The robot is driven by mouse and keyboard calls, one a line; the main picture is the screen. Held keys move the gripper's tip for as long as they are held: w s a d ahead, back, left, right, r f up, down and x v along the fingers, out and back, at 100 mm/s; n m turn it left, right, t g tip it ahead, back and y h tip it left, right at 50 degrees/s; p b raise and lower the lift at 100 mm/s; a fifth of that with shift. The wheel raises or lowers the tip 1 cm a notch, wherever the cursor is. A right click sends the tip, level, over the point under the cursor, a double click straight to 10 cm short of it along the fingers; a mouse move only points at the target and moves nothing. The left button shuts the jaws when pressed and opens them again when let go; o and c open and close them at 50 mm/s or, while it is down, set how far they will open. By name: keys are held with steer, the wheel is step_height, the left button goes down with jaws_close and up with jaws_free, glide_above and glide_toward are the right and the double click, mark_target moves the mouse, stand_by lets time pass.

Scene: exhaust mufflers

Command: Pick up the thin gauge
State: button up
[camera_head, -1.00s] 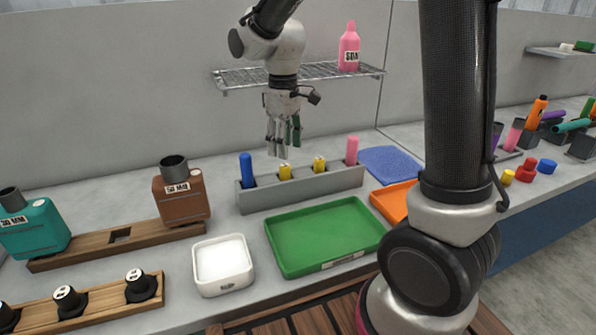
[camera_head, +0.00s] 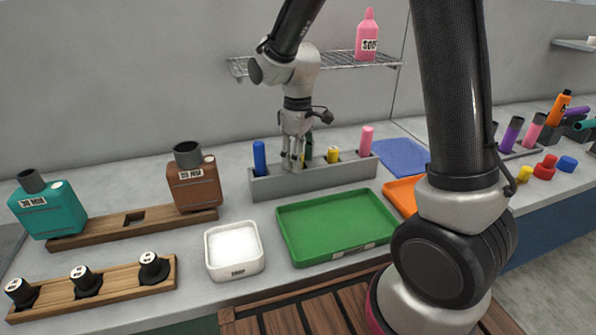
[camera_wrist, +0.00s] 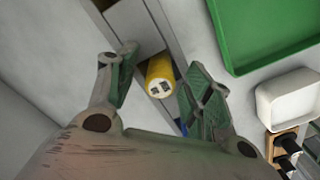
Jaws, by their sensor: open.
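I cannot read which one is the thin gauge. In the wrist view this yellow gauge (camera_wrist: 160,77) stands between the two open fingers, with a small gap visible. The right yellow gauge (camera_head: 333,155) stands just right of my gripper. The blue gauge (camera_wrist: 183,128) partly shows in the wrist view.
A green tray (camera_head: 337,222), a white bin (camera_head: 234,268) and an orange tray (camera_head: 401,192) lie in front of the rack. Wooden holders with bottles and black knobs stand to the left. A wire shelf (camera_head: 340,61) with a pink bottle (camera_head: 367,35) hangs above.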

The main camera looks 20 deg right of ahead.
steer(key=c, duration=1.1)
